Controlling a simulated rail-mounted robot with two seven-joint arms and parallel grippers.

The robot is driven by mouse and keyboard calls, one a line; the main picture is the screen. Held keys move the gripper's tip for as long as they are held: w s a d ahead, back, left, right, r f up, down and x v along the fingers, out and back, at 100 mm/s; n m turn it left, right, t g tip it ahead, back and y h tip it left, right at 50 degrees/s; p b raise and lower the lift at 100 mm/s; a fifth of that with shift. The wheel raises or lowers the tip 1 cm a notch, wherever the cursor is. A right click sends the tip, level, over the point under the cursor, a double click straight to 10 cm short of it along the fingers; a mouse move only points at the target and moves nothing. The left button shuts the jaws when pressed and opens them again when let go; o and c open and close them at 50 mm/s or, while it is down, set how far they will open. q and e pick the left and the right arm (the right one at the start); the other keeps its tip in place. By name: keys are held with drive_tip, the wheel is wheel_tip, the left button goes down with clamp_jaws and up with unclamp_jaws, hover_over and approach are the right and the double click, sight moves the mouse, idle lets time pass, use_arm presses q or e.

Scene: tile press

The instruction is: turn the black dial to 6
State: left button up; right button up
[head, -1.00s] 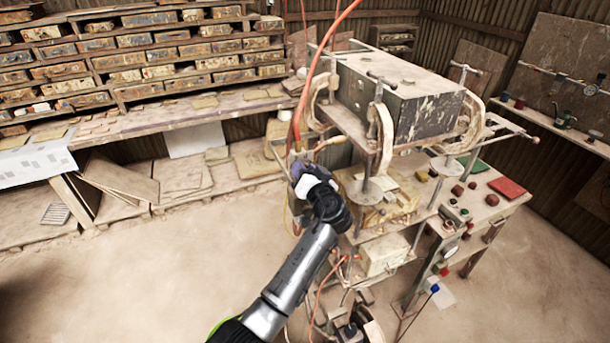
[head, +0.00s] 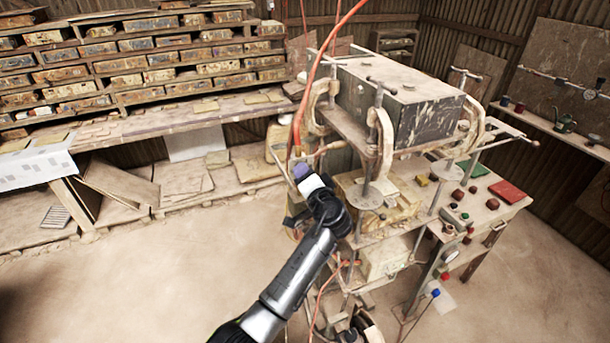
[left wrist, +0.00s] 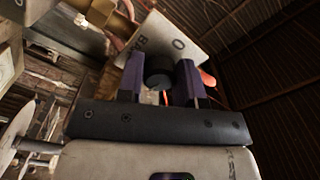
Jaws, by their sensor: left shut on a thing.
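The black dial (left wrist: 159,72) shows in the left wrist view, round and dark, in front of a pale plate (left wrist: 172,40) with a "0" and partly readable letters. My left gripper (left wrist: 160,84) has its two purple-padded fingers on either side of the dial, shut on it. In the head view my left gripper (head: 304,176) is at the left side of the press (head: 400,100), and the dial is hidden behind it. The number that the dial points to cannot be read. My right gripper is not in view.
An orange hose (head: 312,75) hangs down close to my left gripper. A metal rod with a plate shows at the left in the wrist view. A side table (head: 490,207) with small pots stands to the right.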

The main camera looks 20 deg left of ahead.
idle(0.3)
use_arm(q)
drive_tip(key=o, duration=0.9)
drive_tip(key=shift+b+v, duration=1.9)
drive_tip(key=shift+v, duration=5.05)
